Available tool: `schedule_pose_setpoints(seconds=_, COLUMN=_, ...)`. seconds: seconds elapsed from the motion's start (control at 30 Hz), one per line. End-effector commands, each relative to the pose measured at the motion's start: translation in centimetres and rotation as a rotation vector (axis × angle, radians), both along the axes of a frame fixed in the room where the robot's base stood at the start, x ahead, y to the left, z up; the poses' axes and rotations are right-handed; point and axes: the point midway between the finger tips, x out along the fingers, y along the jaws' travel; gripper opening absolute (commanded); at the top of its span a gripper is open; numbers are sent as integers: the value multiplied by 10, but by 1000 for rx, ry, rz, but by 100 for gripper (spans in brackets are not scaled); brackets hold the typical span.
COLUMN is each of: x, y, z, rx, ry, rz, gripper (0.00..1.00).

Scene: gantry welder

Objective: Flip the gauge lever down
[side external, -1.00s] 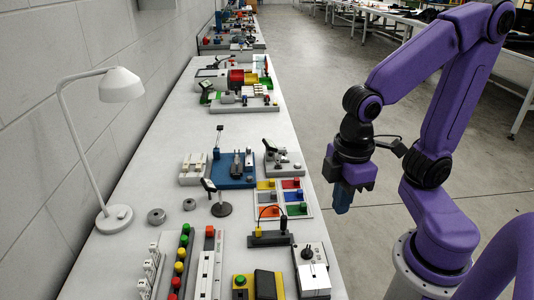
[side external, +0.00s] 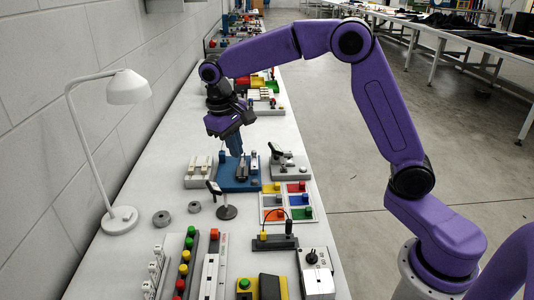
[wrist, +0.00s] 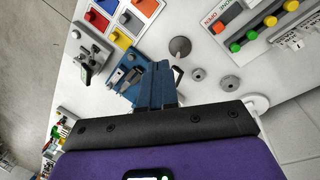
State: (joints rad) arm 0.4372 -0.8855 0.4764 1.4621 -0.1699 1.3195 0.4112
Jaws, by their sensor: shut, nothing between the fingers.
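A blue fixture base (side external: 226,184) with dark metal parts sits mid-table; it also shows in the wrist view (wrist: 110,80). The tall thin lever that stood over this base is hidden behind my gripper, so I cannot tell its present tilt. My gripper (side external: 236,152) points down over the back of the blue base with its blue fingers shut and empty. In the wrist view my gripper's fingers (wrist: 158,68) overlap the base's edge; I cannot tell whether they touch anything.
A grey clamp fixture (side external: 291,166) stands to the right of the base and a pale switch block (side external: 198,174) to the left. A white lamp (side external: 119,219) stands at left.

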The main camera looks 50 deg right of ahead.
Motion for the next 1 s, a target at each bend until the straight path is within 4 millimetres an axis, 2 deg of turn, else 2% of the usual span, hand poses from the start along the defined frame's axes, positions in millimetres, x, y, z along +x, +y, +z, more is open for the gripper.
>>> schedule_pose_setpoints(seconds=0.03, x=15, y=-7, z=-4, rx=-11, ry=1, rz=-50, gripper=0)
schedule_pose_setpoints(seconds=0.2, x=56, y=-34, z=-13, rx=-50, ry=-3, rz=-214, gripper=0)
schedule_pose_setpoints(seconds=0.5, x=108, y=-96, z=-36, rx=-119, ry=-9, rz=-502, gripper=0)
schedule_pose_setpoints(seconds=0.73, x=125, y=-136, z=-51, rx=-159, ry=-10, rz=-662, gripper=0)
schedule_pose_setpoints(seconds=1.0, x=129, y=-151, z=-56, rx=-173, ry=-11, rz=-720, gripper=0)
